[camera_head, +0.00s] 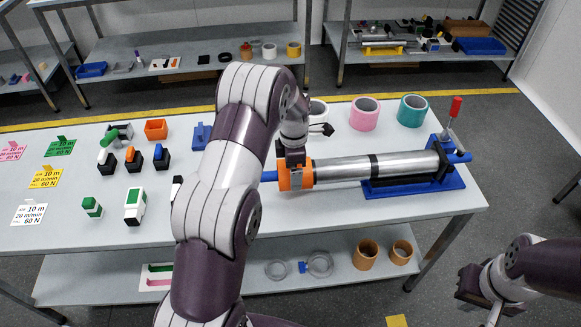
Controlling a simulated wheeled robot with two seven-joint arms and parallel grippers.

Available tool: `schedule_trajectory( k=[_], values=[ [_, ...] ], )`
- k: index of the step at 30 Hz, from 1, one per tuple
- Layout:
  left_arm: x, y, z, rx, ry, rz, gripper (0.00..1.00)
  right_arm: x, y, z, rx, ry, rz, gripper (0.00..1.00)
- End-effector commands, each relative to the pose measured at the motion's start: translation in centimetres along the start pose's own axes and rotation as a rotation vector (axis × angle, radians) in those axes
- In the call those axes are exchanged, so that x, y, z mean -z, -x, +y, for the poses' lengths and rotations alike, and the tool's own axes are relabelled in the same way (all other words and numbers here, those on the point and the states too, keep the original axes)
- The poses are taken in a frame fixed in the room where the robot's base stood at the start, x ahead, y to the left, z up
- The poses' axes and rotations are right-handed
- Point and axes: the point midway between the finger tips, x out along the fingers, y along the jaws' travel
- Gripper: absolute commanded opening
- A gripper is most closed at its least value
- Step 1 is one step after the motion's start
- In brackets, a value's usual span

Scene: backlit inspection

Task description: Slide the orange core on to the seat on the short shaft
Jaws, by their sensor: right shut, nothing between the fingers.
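The orange core (284,177) is a short ring around the left end of the horizontal shaft. A blue rod end (268,176) shows left of it, and the silver shaft body (345,168) starts right beside it. My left gripper (295,168) is directly over the core, with its dark fingers against it; their gap is hidden. The shaft rests on a blue stand (412,186) with a red-handled clamp (455,107) at its right end. My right gripper (470,290) is shut and empty, beyond the table's front right edge.
Pink (365,115) and teal (411,111) rolls stand behind the shaft. Label cards, small coloured blocks and an orange box (156,130) are on the left of the table (75,212). Brown rings (365,255) lie on the shelf below.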

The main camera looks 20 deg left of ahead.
Motion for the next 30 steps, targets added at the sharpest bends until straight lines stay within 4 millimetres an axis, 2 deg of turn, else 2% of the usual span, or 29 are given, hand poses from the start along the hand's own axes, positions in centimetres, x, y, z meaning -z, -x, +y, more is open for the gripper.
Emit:
schedule_trajectory(
  k=[30],
  values=[
    [-3.1, 0.1, 0.0, 0.0, 0.0, 0.0, 0.56, 0.1, 0.6, 0.0, 0.0, 0.0, 0.0, 0.0]
  ],
)
